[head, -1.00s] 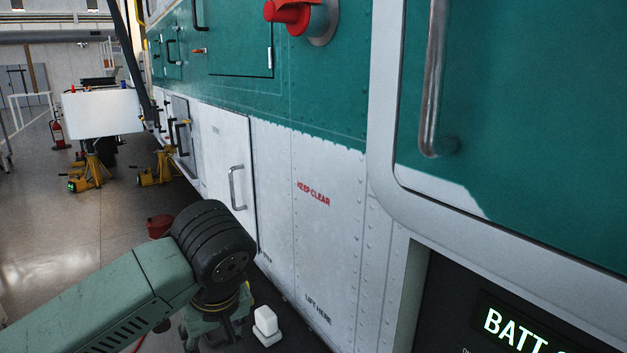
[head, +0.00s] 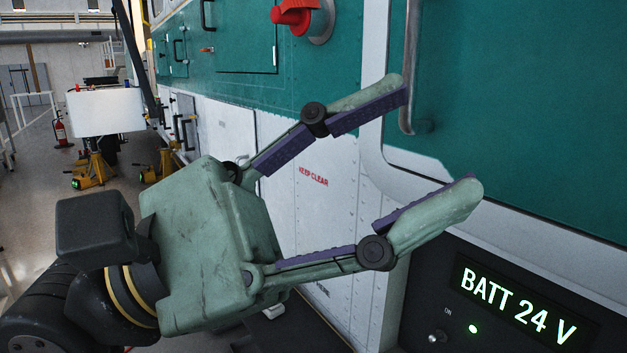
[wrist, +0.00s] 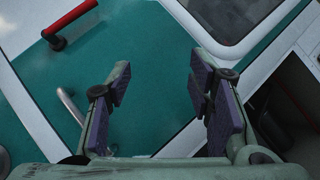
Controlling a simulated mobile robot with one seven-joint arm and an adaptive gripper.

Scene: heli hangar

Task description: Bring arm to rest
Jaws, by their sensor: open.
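My gripper (head: 440,145) is raised in the middle of the head view. Its two green fingers with purple pads are spread wide, with nothing between them. It points to the right, toward the teal and white helicopter side (head: 345,50). The upper fingertip overlaps the edge of the grey door handle (head: 411,70) in the picture; I cannot tell whether they touch. In the wrist view the open fingers (wrist: 158,85) frame bare teal panel.
A red knob (head: 294,14) sticks out above the gripper, and a panel reading BATT 24 V (head: 518,305) is lit at lower right. Yellow jacks (head: 95,172), a white cart (head: 105,111) and a fire extinguisher (head: 60,130) stand at far left. Hangar floor there is open.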

